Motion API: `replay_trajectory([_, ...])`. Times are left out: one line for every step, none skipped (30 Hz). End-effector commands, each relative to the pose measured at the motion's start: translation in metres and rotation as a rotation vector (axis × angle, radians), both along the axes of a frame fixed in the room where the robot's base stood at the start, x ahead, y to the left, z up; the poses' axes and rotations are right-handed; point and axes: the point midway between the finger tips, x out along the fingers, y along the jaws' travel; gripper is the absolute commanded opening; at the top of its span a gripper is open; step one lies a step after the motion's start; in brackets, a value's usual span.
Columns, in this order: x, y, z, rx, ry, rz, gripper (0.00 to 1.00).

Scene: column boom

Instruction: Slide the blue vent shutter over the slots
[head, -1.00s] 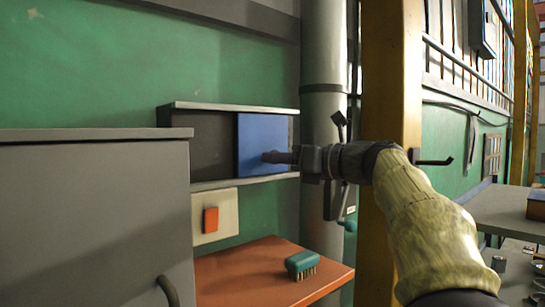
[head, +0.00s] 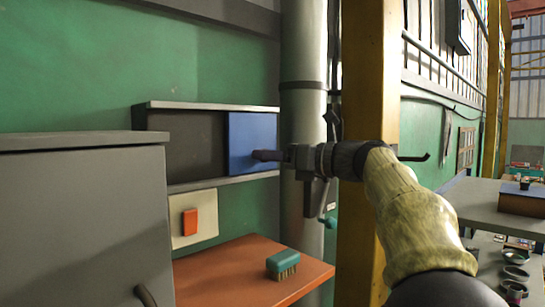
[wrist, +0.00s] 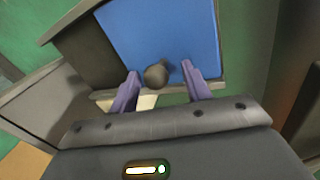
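The blue vent shutter (head: 252,135) sits at the right end of a grey-railed wall frame (head: 205,106). Left of it in the frame is a dark panel (head: 195,140); no slots can be made out on it. In the wrist view the shutter (wrist: 165,35) carries a dark round knob (wrist: 156,76). My gripper (wrist: 160,69) is open, its two purple fingers on either side of the knob, the left one closer. Whether a finger touches the knob I cannot tell.
A grey cabinet (head: 85,220) stands at the front left. An orange shelf (head: 230,275) with a green brush (head: 283,264) is below the frame. A grey pipe (head: 303,60) and yellow column (head: 368,70) stand right of it. A cluttered bench (head: 480,205) is farther right.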

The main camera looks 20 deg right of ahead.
Motion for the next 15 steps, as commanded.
replay_trajectory([0.000, 0.000, 0.000, -0.001, 0.001, 0.001, 0.48])
replay_trajectory([0.000, 0.000, 0.000, 0.000, 0.001, 0.001, 0.48])
replay_trajectory([0.000, 0.000, -0.001, 0.000, 0.001, 0.001, 0.48])
replay_trajectory([0.000, 0.000, -0.001, 0.000, 0.001, 0.001, 0.48])
replay_trajectory([-0.001, -0.001, -0.001, 0.000, 0.001, 0.000, 0.48])
replay_trajectory([-0.001, -0.002, -0.001, 0.000, 0.001, 0.000, 0.48])
replay_trajectory([-0.002, -0.003, -0.002, 0.000, 0.002, -0.001, 0.48])
replay_trajectory([-0.004, -0.005, -0.002, 0.000, 0.002, -0.002, 0.48])
replay_trajectory([-0.006, -0.008, -0.002, 0.000, 0.002, -0.003, 0.48])
replay_trajectory([-0.009, -0.010, -0.003, 0.000, 0.002, -0.003, 0.48])
replay_trajectory([-0.011, -0.013, -0.003, 0.000, 0.002, -0.004, 0.48])
replay_trajectory([-0.016, -0.017, -0.004, -0.001, 0.001, -0.004, 0.48])
replay_trajectory([-0.019, -0.021, -0.004, -0.001, 0.001, -0.004, 0.48])
replay_trajectory([-0.023, -0.025, -0.005, -0.002, 0.001, -0.006, 0.48])
replay_trajectory([-0.029, -0.030, -0.004, -0.001, 0.000, -0.005, 0.48])
